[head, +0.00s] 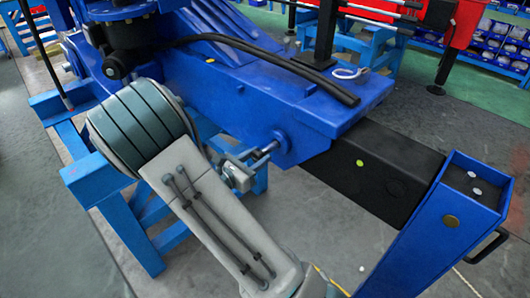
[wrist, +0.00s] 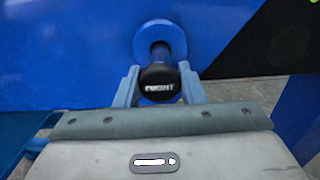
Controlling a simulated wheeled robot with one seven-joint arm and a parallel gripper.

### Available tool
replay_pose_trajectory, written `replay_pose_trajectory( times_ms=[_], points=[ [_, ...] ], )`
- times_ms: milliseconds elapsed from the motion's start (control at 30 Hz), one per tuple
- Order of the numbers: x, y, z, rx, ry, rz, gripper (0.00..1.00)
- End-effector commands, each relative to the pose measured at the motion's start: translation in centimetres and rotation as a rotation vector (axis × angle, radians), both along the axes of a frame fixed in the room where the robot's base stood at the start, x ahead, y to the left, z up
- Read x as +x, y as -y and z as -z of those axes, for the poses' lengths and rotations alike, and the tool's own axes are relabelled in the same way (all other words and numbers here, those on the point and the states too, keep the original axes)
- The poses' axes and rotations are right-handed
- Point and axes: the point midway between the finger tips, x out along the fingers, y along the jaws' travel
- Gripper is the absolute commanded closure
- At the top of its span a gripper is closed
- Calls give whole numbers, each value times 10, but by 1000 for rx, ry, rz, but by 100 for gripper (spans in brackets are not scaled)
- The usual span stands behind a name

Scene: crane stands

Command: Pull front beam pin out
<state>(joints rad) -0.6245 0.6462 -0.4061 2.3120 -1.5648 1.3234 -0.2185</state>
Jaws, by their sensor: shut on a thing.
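The front beam pin shows in the wrist view as a black-capped pin (wrist: 158,84) with a light printed label on its end. Its blue shaft runs into a round blue collar (wrist: 160,42) on the side of the blue crane frame (wrist: 70,50). My gripper (wrist: 156,90) is shut on the pin, with one finger on each side of it. In the head view my gripper (head: 247,165) is at the side of the blue frame, and the pin (head: 268,149) reaches from the frame to it. How deep the pin sits in the frame is hidden.
A black beam (head: 375,168) comes out of the blue frame and meets a blue outrigger leg (head: 440,230) at the right. Blue support stands (head: 140,225) are at the left. A black hose (head: 270,58) lies on top. Grey floor (head: 335,235) is open below the beam.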

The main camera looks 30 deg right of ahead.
Motion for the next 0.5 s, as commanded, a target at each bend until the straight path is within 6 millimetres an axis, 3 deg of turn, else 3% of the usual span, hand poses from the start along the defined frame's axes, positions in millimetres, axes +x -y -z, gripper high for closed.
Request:
replay_pose_trajectory(
  times_ms=[333, 367, 400, 433, 500],
  points=[
    [0, -14, -1, -2, 0, -9, 100],
    [0, -14, -1, -2, 0, -10, 62],
    [0, -15, -1, -2, 0, -12, 50],
    [0, -15, -1, -2, 0, -12, 45],
    [0, -14, -1, -2, 0, -12, 45]
  ],
)
